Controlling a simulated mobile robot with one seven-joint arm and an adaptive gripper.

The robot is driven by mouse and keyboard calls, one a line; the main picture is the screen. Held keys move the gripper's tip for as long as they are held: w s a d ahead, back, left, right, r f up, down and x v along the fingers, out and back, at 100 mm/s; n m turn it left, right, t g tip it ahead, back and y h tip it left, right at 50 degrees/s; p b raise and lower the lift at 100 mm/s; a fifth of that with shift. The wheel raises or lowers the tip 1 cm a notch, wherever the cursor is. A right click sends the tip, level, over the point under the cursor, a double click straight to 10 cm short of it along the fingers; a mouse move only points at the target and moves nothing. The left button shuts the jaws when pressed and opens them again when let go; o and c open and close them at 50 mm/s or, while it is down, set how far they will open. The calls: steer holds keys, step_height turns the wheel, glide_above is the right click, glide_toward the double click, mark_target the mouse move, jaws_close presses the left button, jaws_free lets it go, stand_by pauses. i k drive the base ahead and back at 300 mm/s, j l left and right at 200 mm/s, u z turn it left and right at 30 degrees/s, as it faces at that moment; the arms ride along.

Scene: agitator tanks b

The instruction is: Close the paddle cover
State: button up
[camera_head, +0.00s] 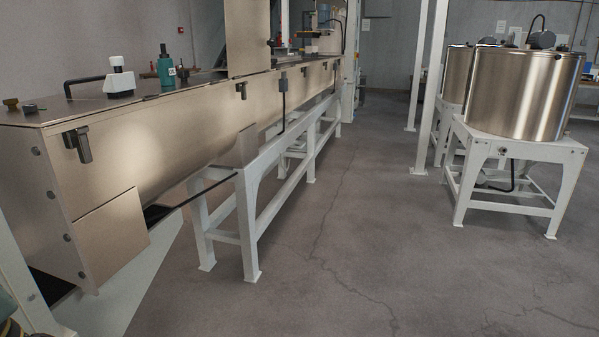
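A long metal trough (185,135) runs from the near left away to the back. A tall flat metal panel (247,38) stands upright at its top and runs out of the top of the picture. It looks like the paddle cover, standing open, but its hinge and upper edge are not clear. Flat lid sections (95,105) lie on the trough nearer to me. Dark latch handles sit on the trough's front side, the nearest (82,144) at the left and another (241,90) below the upright panel. No paddles are visible. My gripper is not in view.
A green bottle (166,70) and a white-topped fitting (120,80) stand on the trough top. A white stand (247,210) supports the trough. Shiny round tanks (524,95) stand on white frames at the right, with a white post (430,80) nearby. The middle floor is clear.

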mark_target(249, 42)
steer(key=i+l+u, duration=0.3)
steer(key=i, duration=0.15)
steer(key=i+l+u, duration=0.3)
steer(key=i+l, duration=0.1)
